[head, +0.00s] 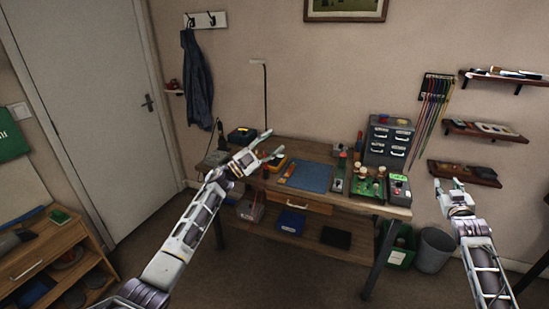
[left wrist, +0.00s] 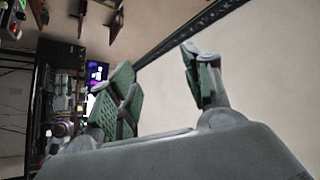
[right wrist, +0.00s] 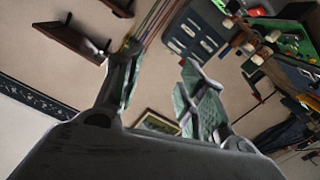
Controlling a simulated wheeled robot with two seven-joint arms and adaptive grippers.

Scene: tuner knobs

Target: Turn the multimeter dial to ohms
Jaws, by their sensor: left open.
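A small device with a yellow-orange edge (head: 279,164) lies on the workbench (head: 318,198), just beyond my left gripper. It may be the multimeter, but its dial and markings are too small to make out. My left gripper (head: 273,144) is open and empty, raised above the left part of the bench, and partly covers the view of that device. In the left wrist view its fingers (left wrist: 156,65) are spread with nothing between them. My right gripper (head: 447,183) is open and empty, to the right of the bench. Its fingers (right wrist: 157,58) are apart in the right wrist view.
A blue mat (head: 310,177) lies mid-bench. A green board with knobs (head: 367,187) and a grey device (head: 398,189) are at the right, before a grey drawer cabinet (head: 388,142). Wall shelves (head: 485,130) and a bin (head: 434,250) are near my right arm.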

